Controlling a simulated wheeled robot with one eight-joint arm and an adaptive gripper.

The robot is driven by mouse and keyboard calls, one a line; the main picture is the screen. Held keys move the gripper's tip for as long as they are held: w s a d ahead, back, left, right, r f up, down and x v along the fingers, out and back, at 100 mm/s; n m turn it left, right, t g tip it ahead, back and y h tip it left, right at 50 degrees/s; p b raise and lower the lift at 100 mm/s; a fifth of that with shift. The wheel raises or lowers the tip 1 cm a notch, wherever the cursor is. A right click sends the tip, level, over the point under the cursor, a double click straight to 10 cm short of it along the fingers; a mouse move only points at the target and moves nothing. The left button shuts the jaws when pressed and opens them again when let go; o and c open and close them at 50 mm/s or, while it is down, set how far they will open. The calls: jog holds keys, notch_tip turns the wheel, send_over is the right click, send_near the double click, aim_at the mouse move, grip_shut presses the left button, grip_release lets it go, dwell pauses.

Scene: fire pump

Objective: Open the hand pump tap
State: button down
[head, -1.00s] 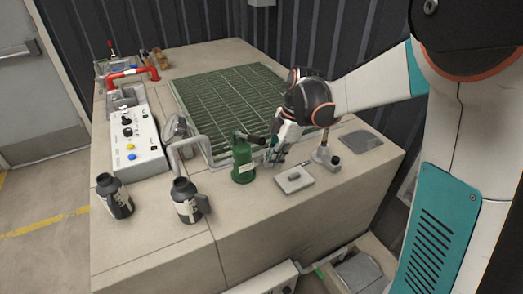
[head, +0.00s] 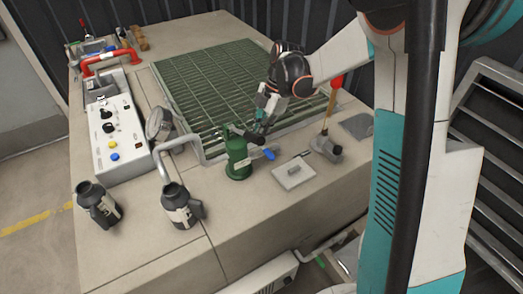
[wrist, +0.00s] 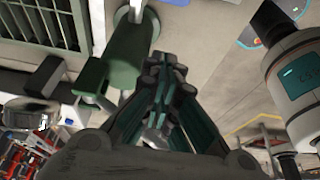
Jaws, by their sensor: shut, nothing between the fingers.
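The green hand pump (head: 238,160) stands upright on the bench, in front of the green grating. A black part (head: 254,137) sticks out to the right near its top. A small blue piece (head: 268,153) is to the right of the pump; I cannot tell whether it is the tap or how it is turned. My gripper (head: 262,122) is above and behind the pump's right side, its fingers closed and empty. In the wrist view the closed fingers (wrist: 168,88) are beside a green cylinder (wrist: 128,48), apparently the pump. I cannot tell whether they touch it.
Two dark bottles (head: 182,207) and a curved grey pipe (head: 168,147) are to the left. A control box (head: 112,135) lies further left.

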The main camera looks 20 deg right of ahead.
aim_at(267, 152)
jog(key=shift+f, duration=0.1)
notch_tip(267, 152, down, 9)
jog(key=b, duration=0.4)
jog(key=shift+d+b, duration=0.35)
jog(key=shift+f, duration=0.1)
dwell(0.3)
